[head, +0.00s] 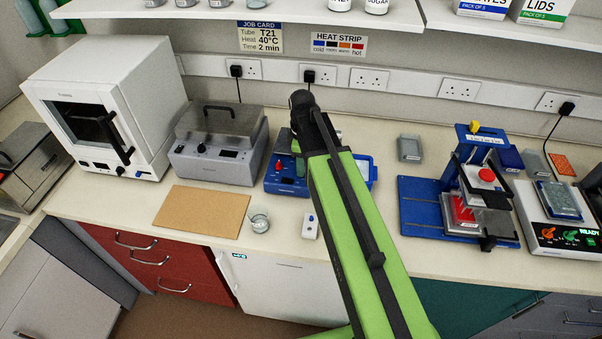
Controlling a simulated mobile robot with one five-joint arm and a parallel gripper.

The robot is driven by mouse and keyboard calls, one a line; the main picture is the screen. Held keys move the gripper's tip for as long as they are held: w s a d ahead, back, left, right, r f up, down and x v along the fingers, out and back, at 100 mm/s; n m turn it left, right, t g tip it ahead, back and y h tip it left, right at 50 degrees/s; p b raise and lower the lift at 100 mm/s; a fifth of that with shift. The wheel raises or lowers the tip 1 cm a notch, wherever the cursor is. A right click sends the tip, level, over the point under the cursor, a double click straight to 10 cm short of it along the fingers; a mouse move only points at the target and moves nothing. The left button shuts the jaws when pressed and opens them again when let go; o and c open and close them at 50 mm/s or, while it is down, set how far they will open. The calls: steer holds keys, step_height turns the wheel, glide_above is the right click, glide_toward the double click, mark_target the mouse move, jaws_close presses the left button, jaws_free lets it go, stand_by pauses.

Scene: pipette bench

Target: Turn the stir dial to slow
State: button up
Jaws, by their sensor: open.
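At the right end of the bench stands a white instrument (535,214) with a dark front panel. The panel carries an orange dial (547,233), a green dial (571,236) and a lit display reading READY (590,232). The dial labels are too small to read, so I cannot tell which one is the stir dial or where it points. A grey-green plate sits on top of the instrument. My green arm reaches up the middle of the view, well to the left of this panel. I cannot make out my gripper's fingers.
Left of the instrument stands a blue press-like stand (420,208). A blue device (287,184) is partly behind my arm. A glass beaker (259,220) and tan board (203,212) lie left. A dark object edges in at far right.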

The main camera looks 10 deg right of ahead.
jaws_close()
steer(key=shift+a, duration=0.15)
stand_by(0.4)
